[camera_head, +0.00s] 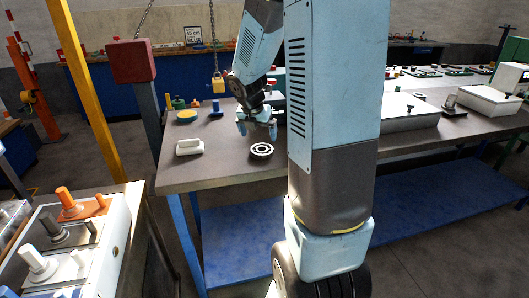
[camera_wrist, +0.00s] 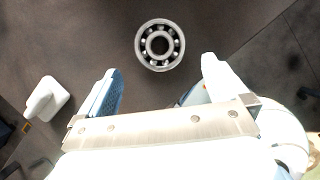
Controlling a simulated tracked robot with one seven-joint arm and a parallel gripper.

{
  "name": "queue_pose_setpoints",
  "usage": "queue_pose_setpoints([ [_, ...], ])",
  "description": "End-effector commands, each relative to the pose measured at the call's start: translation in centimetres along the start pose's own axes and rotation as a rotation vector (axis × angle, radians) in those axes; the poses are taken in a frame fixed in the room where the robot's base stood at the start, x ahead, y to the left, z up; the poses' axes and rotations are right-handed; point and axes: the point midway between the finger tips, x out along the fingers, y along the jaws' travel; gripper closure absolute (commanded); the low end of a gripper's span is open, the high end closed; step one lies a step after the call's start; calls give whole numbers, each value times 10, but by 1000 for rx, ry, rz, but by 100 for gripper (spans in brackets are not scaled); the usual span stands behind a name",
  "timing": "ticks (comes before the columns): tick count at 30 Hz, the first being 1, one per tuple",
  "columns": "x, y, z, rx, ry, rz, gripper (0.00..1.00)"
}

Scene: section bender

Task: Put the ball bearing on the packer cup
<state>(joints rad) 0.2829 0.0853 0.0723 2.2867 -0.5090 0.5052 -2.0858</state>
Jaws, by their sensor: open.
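The ball bearing (camera_head: 261,151) is a grey steel ring with visible balls, lying flat near the front edge of the dark bench. In the wrist view the bearing (camera_wrist: 160,63) lies just beyond my fingertips, roughly centred between them. My gripper (camera_head: 257,132) is open and empty, pointing down above and slightly behind the bearing, apart from it. It also shows in the wrist view (camera_wrist: 158,82) with its two fingers spread. A round yellow dish-like piece (camera_head: 187,117) sits at the back left of the bench. I cannot tell for certain whether it is the packer cup.
A white block-like piece (camera_head: 189,147) lies left of the bearing; it also shows in the wrist view (camera_wrist: 45,98). A small blue piece (camera_head: 216,112) stands at the back. A yellow hoist block (camera_head: 218,84) hangs behind. The bench top (camera_head: 215,172) is bare between these pieces.

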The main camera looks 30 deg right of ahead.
Motion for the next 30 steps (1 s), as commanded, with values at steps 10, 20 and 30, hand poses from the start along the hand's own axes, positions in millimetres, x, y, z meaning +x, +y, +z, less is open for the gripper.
queue_pose_setpoints([
  [10, 32, 0, 0, 1, 0, 1, 0],
  [20, 65, -1, -2, -1, 2, 0, 0],
  [30, 84, -1, -1, 1, 0, 1, 0],
])
